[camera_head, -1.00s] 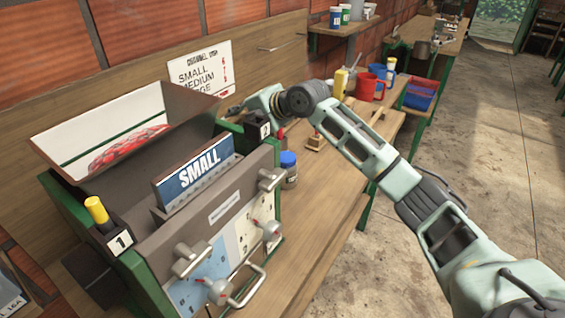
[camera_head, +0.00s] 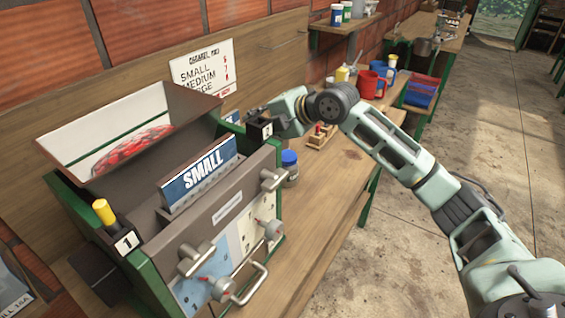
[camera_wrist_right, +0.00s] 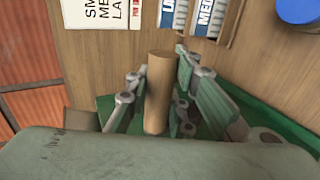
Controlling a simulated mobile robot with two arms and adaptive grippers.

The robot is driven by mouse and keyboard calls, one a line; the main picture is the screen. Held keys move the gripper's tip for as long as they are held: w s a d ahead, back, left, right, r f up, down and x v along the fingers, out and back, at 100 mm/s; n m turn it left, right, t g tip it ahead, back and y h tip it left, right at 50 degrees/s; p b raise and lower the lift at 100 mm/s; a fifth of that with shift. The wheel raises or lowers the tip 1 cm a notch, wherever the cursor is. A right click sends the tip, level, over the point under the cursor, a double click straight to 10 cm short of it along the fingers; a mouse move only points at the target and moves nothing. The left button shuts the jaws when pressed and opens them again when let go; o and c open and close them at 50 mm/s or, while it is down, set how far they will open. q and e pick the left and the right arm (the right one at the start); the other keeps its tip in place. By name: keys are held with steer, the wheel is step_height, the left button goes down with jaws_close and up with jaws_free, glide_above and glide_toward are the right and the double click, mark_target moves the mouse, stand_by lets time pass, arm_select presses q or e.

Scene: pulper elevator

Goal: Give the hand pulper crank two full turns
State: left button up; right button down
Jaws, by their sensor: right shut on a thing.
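The hand pulper (camera_head: 215,215) stands on the bench at the left, with an open hopper (camera_head: 110,122) holding red fruit and a blue SMALL sign on its front. My right arm reaches in from the right to the pulper's far side. In the right wrist view, my right gripper (camera_wrist_right: 158,82) is shut on an upright, round wooden crank handle (camera_wrist_right: 159,90), with fingers on both sides. The rest of the crank is hidden. My left gripper is not in view.
A blue-lidded jar (camera_head: 290,167) stands beside the pulper. Farther along the bench are a small wooden rack (camera_head: 321,137), a red mug (camera_head: 370,83) and a yellow bottle (camera_head: 342,75). A size sign (camera_head: 203,68) stands behind the pulper. The concrete floor at right is clear.

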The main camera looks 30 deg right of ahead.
steer(key=shift+s, duration=0.55)
steer(key=shift+f, duration=0.1)
steer(key=shift+s+f, duration=0.2)
steer(key=shift+f, duration=0.05)
steer(key=shift+s+d+f+b, duration=0.35)
steer(key=shift+s+d, duration=0.1)
steer(key=shift+s, duration=0.15)
steer(key=shift+s+d+f+b, duration=0.3)
steer(key=shift+s+d, duration=0.1)
steer(key=shift+s, duration=0.15)
